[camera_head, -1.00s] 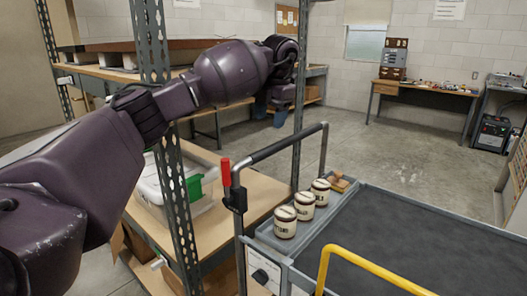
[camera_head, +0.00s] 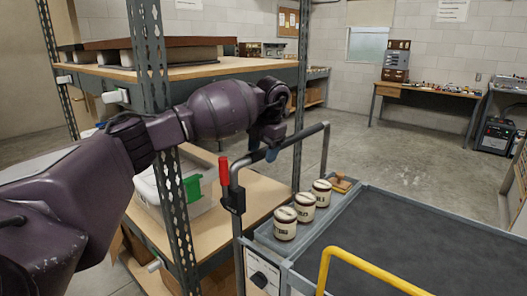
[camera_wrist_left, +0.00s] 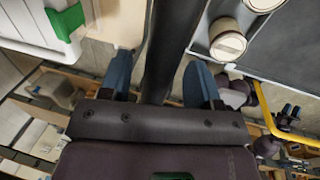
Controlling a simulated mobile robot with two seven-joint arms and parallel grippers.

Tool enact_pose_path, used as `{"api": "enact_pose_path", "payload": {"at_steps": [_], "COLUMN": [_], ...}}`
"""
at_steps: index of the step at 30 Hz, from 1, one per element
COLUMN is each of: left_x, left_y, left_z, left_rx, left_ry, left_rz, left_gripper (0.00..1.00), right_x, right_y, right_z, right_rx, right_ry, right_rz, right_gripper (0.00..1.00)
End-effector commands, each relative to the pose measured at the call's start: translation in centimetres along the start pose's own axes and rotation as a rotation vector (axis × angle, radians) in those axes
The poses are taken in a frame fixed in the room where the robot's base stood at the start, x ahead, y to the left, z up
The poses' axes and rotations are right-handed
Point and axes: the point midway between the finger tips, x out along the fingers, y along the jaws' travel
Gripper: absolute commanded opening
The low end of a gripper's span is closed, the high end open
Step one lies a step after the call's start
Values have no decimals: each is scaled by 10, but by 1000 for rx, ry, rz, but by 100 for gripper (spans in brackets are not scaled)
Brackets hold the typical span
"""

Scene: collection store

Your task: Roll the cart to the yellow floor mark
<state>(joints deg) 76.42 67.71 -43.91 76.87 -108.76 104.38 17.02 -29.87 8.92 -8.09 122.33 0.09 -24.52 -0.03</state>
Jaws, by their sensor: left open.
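The cart (camera_head: 400,235) has a dark deck, a grey rim and an upright handle (camera_head: 290,144) at its left end, with a red lever (camera_head: 224,171) on one post. My left gripper (camera_head: 264,152) is at the handle's bar. In the left wrist view, its blue fingers (camera_wrist_left: 163,88) are open, one on each side of the dark bar (camera_wrist_left: 172,45); I cannot tell whether they touch it. No yellow floor mark shows.
Three lidded jars (camera_head: 304,207) and a wooden stamp (camera_head: 342,183) stand on the cart's end tray. A yellow rail (camera_head: 372,268) crosses the near side. A shelf rack (camera_head: 215,235) stands close left of the cart. Open concrete floor (camera_head: 400,150) lies beyond, before a desk (camera_head: 425,90).

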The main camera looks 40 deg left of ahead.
Motion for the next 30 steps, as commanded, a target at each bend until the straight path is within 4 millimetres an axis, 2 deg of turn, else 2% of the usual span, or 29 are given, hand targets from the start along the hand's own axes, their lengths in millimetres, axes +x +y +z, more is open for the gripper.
{"api": "enact_pose_path", "payload": {"at_steps": [7, 18, 30], "left_x": [0, 0, -1], "left_y": [0, 0, -2], "left_z": [0, 0, 0], "left_rx": [0, 0, 0], "left_ry": [-1, 0, 0], "left_rz": [0, 0, 0], "left_gripper": [57, 0, 0], "right_x": [-1, -2, -3], "right_y": [0, 0, -1], "right_z": [2, 2, -1], "right_rx": [1, 2, 2], "right_ry": [-4, -5, 0], "right_rz": [1, 1, -1], "right_gripper": [42, 42, 42]}}
